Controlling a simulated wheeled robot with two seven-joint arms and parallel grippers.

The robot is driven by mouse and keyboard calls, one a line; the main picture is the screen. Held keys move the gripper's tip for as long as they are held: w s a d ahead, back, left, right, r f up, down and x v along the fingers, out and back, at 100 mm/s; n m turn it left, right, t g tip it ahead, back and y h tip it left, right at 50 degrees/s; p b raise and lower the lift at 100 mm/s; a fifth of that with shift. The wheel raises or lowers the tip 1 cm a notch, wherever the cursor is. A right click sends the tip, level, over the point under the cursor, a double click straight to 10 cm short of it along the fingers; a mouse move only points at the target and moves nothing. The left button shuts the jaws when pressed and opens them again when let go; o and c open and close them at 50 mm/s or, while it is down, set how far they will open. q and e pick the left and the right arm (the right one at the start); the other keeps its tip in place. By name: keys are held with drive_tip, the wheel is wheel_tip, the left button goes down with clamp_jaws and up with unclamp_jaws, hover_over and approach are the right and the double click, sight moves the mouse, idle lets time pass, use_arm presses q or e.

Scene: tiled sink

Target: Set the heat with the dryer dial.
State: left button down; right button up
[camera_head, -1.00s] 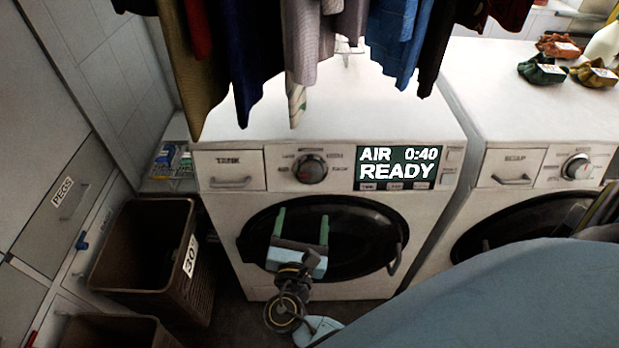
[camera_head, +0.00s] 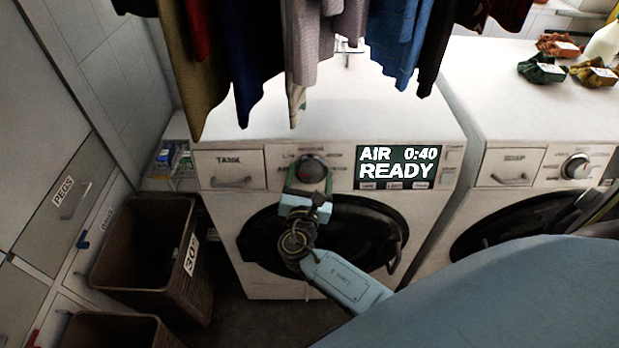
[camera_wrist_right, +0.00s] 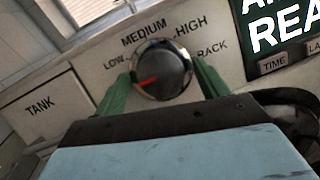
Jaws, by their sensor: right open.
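The dryer dial (camera_head: 312,168) is a dark round knob with a silver rim on the white dryer's front panel. In the right wrist view the dial (camera_wrist_right: 166,68) has a red mark pointing left and slightly down, below LOW; MEDIUM, HIGH and RACK are also printed around it. The dryer display (camera_head: 397,167) reads AIR 0:40 READY. My right gripper (camera_head: 309,176) is open, its green fingers on either side of the dial. In the wrist view the gripper (camera_wrist_right: 160,74) straddles the knob; I cannot tell whether the fingers touch it. My left gripper is out of view.
Clothes (camera_head: 330,45) hang above the dryer's front. A second machine (camera_head: 535,110) stands at the right. A blue-grey surface (camera_head: 520,300) fills the lower right. A brown basket (camera_head: 150,283) stands at the left. The TANK drawer (camera_head: 230,169) lies left of the dial.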

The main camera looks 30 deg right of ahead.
drive_tip(key=c, duration=1)
drive_tip(key=shift+o, duration=0.2)
